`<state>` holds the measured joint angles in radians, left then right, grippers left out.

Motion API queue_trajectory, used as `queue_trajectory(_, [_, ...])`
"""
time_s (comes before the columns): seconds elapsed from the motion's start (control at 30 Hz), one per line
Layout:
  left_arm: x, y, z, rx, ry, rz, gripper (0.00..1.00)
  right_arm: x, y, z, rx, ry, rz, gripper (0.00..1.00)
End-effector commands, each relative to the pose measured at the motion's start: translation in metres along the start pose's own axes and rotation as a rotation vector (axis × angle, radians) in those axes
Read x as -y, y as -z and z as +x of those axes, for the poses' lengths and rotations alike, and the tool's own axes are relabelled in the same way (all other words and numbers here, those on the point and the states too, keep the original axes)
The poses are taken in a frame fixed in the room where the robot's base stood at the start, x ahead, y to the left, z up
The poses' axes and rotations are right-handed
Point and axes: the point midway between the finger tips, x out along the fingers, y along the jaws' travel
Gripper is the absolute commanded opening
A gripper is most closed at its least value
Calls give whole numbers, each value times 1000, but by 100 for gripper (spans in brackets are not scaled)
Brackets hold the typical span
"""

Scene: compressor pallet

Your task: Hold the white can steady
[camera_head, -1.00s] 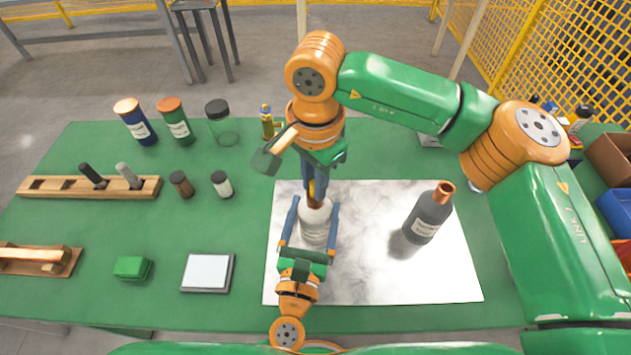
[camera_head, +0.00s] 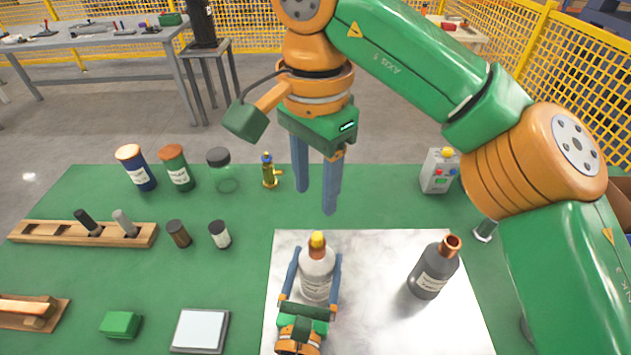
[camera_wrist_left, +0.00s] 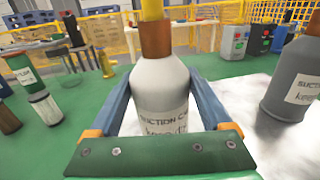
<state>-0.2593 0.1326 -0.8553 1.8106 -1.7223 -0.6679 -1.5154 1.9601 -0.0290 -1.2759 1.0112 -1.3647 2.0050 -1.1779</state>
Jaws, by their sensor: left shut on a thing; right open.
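The white can (camera_head: 317,272) stands upright on the pale marbled mat (camera_head: 385,335), with a copper neck and a yellow-orange piece on top. My left gripper (camera_head: 314,265) is shut on it, one finger on each side. In the left wrist view the white can (camera_wrist_left: 160,90) fills the middle between the blue fingers, its label partly hidden by the gripper's green body. My right gripper (camera_head: 316,212) is open and empty, pointing down in the air above and behind the white can, apart from it.
A grey can (camera_head: 434,270) with an open copper neck stands on the mat to the right. Jars (camera_head: 135,168), a wooden rack (camera_head: 60,233), small bottles (camera_head: 179,233) and a white pad (camera_head: 200,330) are on the left. A small brass fitting (camera_head: 269,172) and a control box (camera_head: 439,172) stand at the back.

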Motion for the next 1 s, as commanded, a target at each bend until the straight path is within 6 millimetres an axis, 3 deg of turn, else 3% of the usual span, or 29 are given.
queue_trajectory(0.2, [0,6,-2,-15,0,1,0,0,0,1,-1,0,0,51])
queue_trajectory(0.23, [0,6,-2,-15,0,1,88,0,0,1,-1,1,0,51])
queue_trajectory(0.3, [0,5,-1,-13,0,1,100,0,0,1,-1,1,0,51])
queue_trajectory(0.57, [0,3,-5,-7,0,1,100,0,0,0,-1,1,1,51])
queue_trajectory(0.67, [0,4,-25,-11,1,1,100,0,0,0,-1,1,1,51])
queue_trajectory(0.9, [0,4,-91,-14,2,1,100,0,0,0,-1,1,1,51])
queue_trajectory(1.0, [-1,4,-109,-14,0,2,100,0,0,0,-1,1,1,51])
